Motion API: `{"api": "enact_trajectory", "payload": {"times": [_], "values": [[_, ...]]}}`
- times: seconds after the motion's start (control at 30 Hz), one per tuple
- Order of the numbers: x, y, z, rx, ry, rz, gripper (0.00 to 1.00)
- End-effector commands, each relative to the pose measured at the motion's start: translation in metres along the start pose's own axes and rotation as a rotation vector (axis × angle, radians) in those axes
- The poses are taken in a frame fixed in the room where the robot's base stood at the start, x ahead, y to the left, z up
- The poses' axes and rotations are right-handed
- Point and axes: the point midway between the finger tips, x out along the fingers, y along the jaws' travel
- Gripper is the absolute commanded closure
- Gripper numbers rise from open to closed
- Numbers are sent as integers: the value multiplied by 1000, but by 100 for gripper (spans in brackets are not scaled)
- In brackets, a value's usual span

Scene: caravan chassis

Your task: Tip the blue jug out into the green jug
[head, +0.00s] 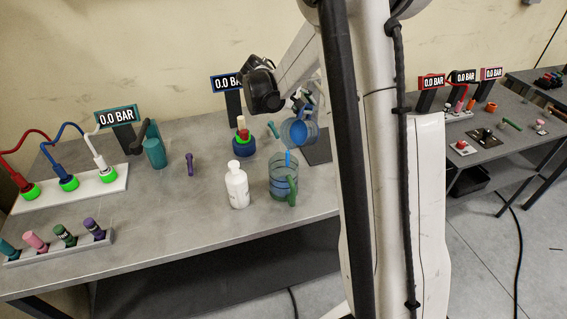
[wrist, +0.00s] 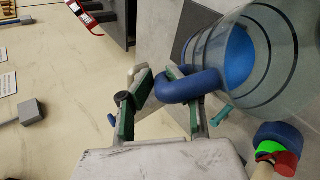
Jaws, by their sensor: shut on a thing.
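The blue jug (head: 299,131) is clear with blue rings and is held tipped in the air above the green jug (head: 281,177). A blue stream (head: 288,158) runs from its lip down toward the green jug's mouth. The green jug stands upright on the bench, its green handle toward the front right, with bluish contents showing through its wall. In the wrist view my gripper (wrist: 160,82) is shut on the blue handle of the blue jug (wrist: 245,55); blue liquid shows inside the tilted jug. My gripper's fingers are hard to make out in the head view.
A white bottle (head: 237,188) stands just left of the green jug. My column hides the bench's right part.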

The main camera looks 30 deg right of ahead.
Motion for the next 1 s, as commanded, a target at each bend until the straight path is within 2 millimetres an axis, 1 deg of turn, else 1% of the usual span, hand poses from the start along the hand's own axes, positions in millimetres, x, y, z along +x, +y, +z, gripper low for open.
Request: {"api": "enact_trajectory", "payload": {"times": [1.0], "values": [[-10, 3, 3, 24, 12, 61, 100]]}}
